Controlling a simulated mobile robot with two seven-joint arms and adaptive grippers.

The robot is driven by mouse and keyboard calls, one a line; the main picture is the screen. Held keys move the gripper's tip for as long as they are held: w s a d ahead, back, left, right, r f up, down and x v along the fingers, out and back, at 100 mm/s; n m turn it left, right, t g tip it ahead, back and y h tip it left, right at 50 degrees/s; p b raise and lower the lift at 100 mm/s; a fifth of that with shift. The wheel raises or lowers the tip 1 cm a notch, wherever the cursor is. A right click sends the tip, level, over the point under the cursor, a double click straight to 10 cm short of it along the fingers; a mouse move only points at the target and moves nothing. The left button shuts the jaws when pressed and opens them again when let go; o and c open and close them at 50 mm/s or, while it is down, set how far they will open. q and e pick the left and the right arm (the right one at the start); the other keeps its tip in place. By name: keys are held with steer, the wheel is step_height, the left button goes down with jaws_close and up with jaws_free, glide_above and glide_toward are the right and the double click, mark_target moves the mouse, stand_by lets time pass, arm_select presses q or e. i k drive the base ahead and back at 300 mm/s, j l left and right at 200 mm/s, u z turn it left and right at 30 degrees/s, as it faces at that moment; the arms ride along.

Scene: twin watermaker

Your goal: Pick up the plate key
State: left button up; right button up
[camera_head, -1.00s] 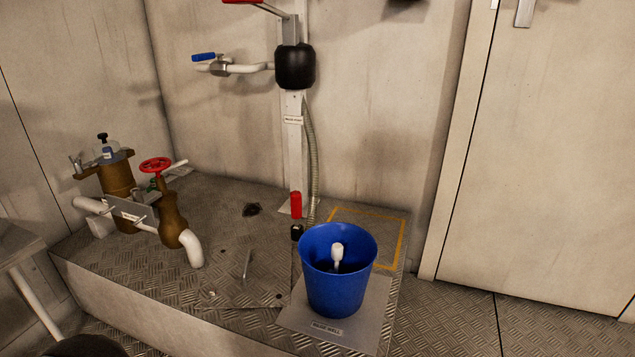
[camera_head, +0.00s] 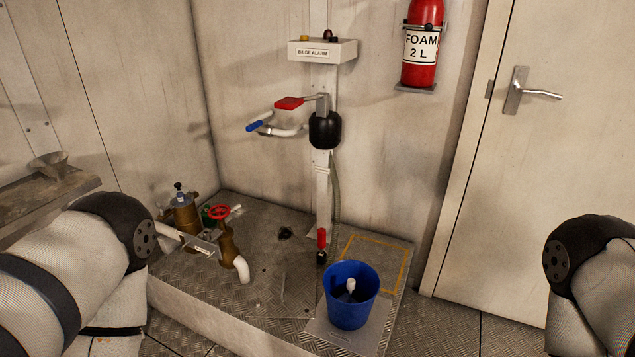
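A thin, light metal rod (camera_head: 283,288) is on the chequer-plate floor of the raised platform (camera_head: 215,295), left of the blue bucket. It may be the plate key, but it is too small to be sure. Thick white and black links of my two arms show at the left and right edges of the head view. Neither of my grippers is in view.
A blue bucket (camera_head: 351,300) with a white-topped item inside stands on a grey pad. A brown pump with a red handwheel (camera_head: 220,212) stands at the platform's left. A post carries a red handle (camera_head: 289,103). A foam extinguisher (camera_head: 422,45) hangs beside the door (camera_head: 540,165).

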mark_target(321, 232)
steer(key=i+j+u, duration=0.15)
steer(key=i+j, duration=0.25)
steer(key=i+j+u, duration=0.2)
steer(key=i+j, duration=0.15)
steer(key=i, duration=0.2)
